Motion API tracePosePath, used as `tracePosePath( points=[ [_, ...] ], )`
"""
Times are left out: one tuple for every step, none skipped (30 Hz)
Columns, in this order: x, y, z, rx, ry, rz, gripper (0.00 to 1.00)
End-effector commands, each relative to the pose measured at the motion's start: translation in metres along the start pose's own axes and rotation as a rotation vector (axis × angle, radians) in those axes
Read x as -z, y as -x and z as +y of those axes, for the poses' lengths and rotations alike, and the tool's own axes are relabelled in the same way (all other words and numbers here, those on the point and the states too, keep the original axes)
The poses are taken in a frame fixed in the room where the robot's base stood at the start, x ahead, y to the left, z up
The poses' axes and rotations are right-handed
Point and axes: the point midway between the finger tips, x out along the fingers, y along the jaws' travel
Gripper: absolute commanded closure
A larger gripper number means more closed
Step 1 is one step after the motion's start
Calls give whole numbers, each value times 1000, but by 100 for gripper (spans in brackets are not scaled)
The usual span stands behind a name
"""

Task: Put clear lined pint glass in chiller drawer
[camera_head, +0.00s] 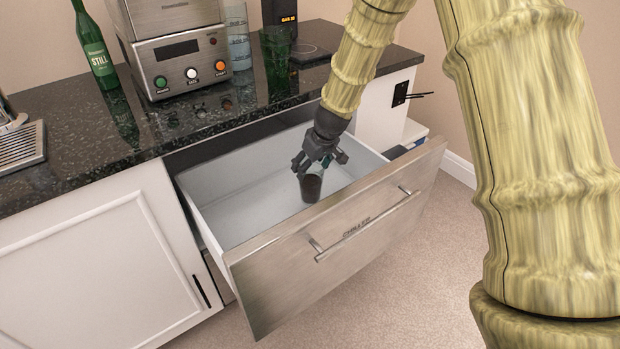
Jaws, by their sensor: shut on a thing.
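The chiller drawer (345,230) is pulled wide open below the counter, with a steel front and a pale, otherwise empty-looking inside. My gripper (318,167) points down over the drawer, near its front wall, and is shut on a glass (312,187). The glass looks upright, see-through at the top and dark in its lower part. Its upper part is partly hidden by the fingers. I cannot make out lines on it, nor whether its base touches the drawer floor.
The dark counter (60,140) holds a green bottle (94,45), a steel machine (180,65), a clear marked tumbler (238,42) and a dark green glass (275,55). The drawer's left side is free. Carpet (430,255) lies in front.

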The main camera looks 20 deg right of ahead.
Motion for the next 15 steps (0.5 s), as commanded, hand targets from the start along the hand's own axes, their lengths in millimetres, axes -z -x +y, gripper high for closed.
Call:
tracePosePath(
  points=[
    [0, -1, 0, 0, 0, 1, 96],
    [-1, -3, 0, -1, 0, 1, 96],
    [-2, -5, 0, -1, 0, 1, 96],
    [-3, -7, 0, -1, 0, 0, 96],
    [-4, -10, 1, -1, -1, 0, 96],
    [-6, -14, 1, -1, -2, 0, 96],
    [-8, -18, 1, 0, -3, 0, 96],
    [-9, -21, 1, 0, -2, 0, 96],
    [-11, -26, 1, 1, -2, 0, 96],
    [-12, -29, 1, 0, -2, 0, 96],
    [-13, -32, 1, 0, -2, 0, 96],
    [-14, -34, 0, -1, -1, 1, 96],
    [-14, -35, 0, -1, -1, 1, 96],
    [-14, -35, 0, -1, 0, 2, 96],
    [-14, -35, 0, -1, 0, 2, 96]
  ],
)
